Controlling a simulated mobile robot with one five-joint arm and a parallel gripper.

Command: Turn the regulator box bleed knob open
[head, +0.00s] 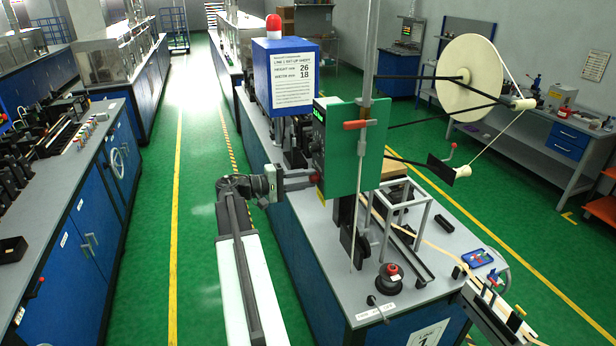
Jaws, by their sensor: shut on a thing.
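The regulator box appears to be the green-sided box (357,150) on the post, with a dark front face (319,140) seen nearly edge-on. That face carries a small green readout and dark controls. A small red knob (315,178) sits at the lower part of this face. My arm reaches in from the left, and my gripper (308,181) is at the red knob, shut on it. The jaws partly hide the knob, so its turn angle cannot be read.
A blue cabinet (280,60) with a setup sheet and red lamp stands behind the box. A large cream reel (466,75) on dark arms is at right. A red-topped button (391,272) sits on the bench's near end. The green aisle (195,200) at left is clear.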

